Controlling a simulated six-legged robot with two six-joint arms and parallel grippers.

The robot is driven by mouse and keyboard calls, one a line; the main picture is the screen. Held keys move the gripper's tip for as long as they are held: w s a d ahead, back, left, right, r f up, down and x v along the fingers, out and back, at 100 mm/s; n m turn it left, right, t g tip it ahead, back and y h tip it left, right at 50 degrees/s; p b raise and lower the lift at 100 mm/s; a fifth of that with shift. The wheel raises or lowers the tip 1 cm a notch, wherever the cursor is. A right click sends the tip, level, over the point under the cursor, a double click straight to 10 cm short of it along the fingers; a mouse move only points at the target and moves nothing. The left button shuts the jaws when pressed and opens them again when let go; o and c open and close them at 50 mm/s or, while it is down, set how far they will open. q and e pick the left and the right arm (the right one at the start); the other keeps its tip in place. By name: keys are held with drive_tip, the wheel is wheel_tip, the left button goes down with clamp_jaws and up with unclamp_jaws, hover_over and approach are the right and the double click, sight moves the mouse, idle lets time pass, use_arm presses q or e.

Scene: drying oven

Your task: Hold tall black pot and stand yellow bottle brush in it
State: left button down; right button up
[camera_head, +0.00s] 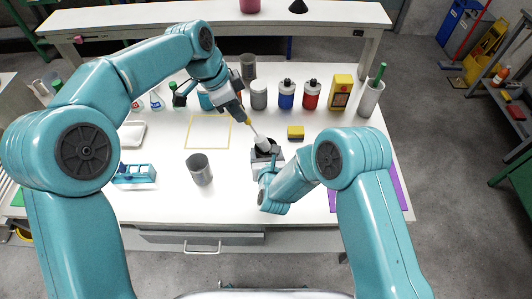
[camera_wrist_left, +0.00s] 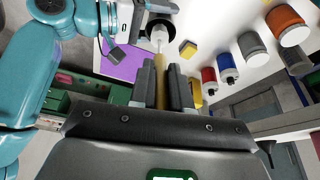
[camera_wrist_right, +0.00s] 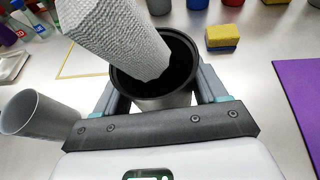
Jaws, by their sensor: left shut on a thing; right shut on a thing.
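The tall pot (camera_wrist_right: 183,62) has a black rim and dark inside, and stands upright on the table. My right gripper (camera_head: 268,160) is shut around the pot, with a finger on either side of it in the right wrist view. The bottle brush has a white bristle head (camera_wrist_right: 118,38) and a yellow handle (camera_wrist_left: 162,92). My left gripper (camera_wrist_left: 163,78) is shut on the handle. The brush is tilted, bristle end down, over the pot's mouth. In the right wrist view the bristle tip overlaps the opening; I cannot tell how far it is inside.
Bottles, including a blue one (camera_head: 286,95) and a red one (camera_head: 311,95), line the back. A yellow outlined square (camera_head: 208,148) is empty.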

use_arm(q)
drive_tip(key=shift+f, duration=1.25)
drive_tip(key=c, duration=1)
unclamp_jaws()
drive_tip(key=v, duration=1.2)
drive_tip(key=shift+s, duration=0.1)
